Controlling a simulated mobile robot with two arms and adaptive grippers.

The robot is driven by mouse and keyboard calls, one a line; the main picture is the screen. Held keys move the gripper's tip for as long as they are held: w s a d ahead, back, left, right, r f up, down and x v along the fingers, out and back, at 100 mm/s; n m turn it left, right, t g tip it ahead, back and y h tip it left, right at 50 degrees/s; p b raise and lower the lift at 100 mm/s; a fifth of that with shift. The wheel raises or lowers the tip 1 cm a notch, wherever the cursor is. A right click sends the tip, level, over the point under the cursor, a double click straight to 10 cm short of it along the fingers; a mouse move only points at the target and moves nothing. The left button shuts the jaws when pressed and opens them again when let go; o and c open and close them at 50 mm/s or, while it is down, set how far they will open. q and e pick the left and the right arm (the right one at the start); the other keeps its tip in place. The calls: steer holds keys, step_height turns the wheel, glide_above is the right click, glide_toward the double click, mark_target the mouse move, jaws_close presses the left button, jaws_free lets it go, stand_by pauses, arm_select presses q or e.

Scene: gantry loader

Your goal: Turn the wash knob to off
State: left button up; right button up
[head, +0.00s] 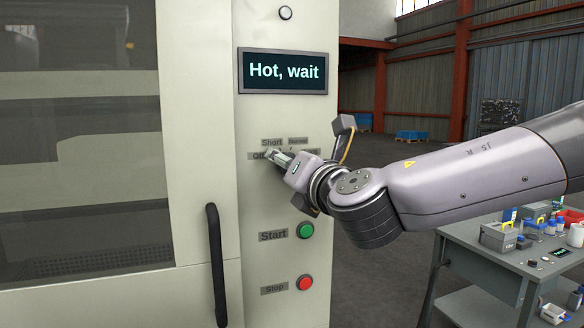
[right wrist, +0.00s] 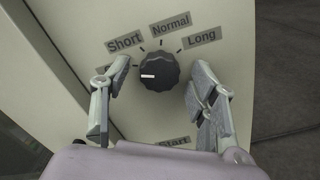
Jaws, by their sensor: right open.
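The wash knob (right wrist: 159,70) is a round black dial on the pale machine panel, seen in the right wrist view. Its white mark points left, toward a label mostly hidden behind a finger. The labels Short, Normal and Long fan out above it. My right gripper (right wrist: 158,77) is open, with one finger on each side of the knob and a gap visible on both sides. In the head view my right gripper (head: 274,156) is at the panel and hides the knob; the Off label (head: 258,156) shows beside it. My left gripper is in neither view.
The display (head: 286,71) above reads "Hot, wait". A green Start button (head: 306,231) and a red Stop button (head: 305,283) sit below the knob. A black door handle (head: 216,264) stands out at left. A grey table (head: 480,255) with small items is at right.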

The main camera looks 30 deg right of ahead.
steer(key=v, duration=0.7)
steer(key=shift+s, duration=0.25)
steer(key=shift+a, duration=0.1)
stand_by(0.4)
